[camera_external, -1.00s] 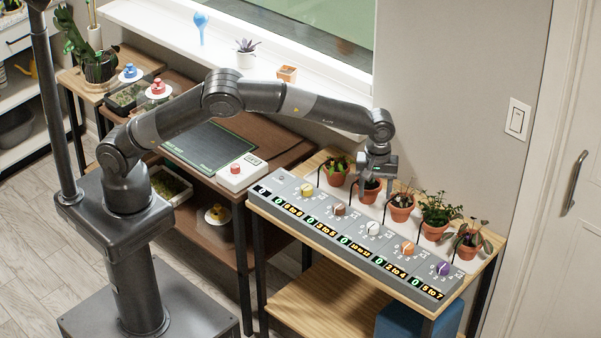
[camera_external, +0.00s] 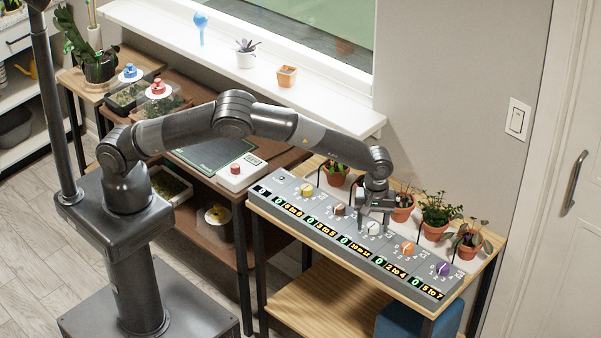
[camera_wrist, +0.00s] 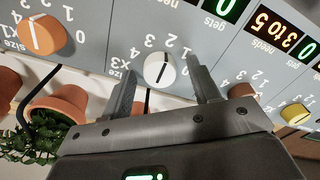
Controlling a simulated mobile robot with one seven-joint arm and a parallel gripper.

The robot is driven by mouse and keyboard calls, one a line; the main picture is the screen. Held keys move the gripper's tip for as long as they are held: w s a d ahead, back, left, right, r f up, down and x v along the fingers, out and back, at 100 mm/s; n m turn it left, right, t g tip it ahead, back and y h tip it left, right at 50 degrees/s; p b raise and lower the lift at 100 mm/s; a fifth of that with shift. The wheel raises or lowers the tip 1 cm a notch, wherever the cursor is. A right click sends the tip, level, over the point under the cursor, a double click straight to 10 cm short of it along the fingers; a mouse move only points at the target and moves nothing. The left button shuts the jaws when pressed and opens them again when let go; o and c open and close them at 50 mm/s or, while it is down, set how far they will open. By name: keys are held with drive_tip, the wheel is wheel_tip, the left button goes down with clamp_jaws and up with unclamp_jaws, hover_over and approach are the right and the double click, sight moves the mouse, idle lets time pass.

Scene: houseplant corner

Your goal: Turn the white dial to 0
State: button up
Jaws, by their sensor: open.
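The white dial (camera_external: 373,229) is the middle one of a row of dials on a grey control panel (camera_external: 283,181). In the wrist view the white dial (camera_wrist: 159,70) has a dark pointer line and printed numbers around it. The line runs roughly up and down the picture, tilted slightly; I cannot tell exactly which number it marks. My gripper (camera_wrist: 163,70) is open, with one finger on each side of the white dial and gaps visible between. In the external view my gripper (camera_external: 374,216) is low over the panel, at the dial's far side.
An orange dial (camera_external: 407,248) and a brown dial (camera_external: 340,210) flank the white one. A yellow dial (camera_external: 307,190) and a purple dial (camera_external: 443,269) sit farther out. Potted plants, including a leafy one (camera_external: 437,211), stand behind the panel with thin black spouts. Number displays line its front.

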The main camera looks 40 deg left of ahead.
drive_tip(key=shift+c, duration=0.3)
drive_tip(key=c, duration=0.9)
drive_tip(key=shift+c, duration=0.2)
drive_tip(key=shift+r, duration=0.1)
drive_tip(key=m, duration=0.3)
drive_tip(key=shift+m, duration=0.4)
drive_tip(key=m, duration=0.3)
drive_tip(key=shift+m, duration=0.4)
drive_tip(key=m, duration=0.4)
drive_tip(key=shift+m, duration=1.9)
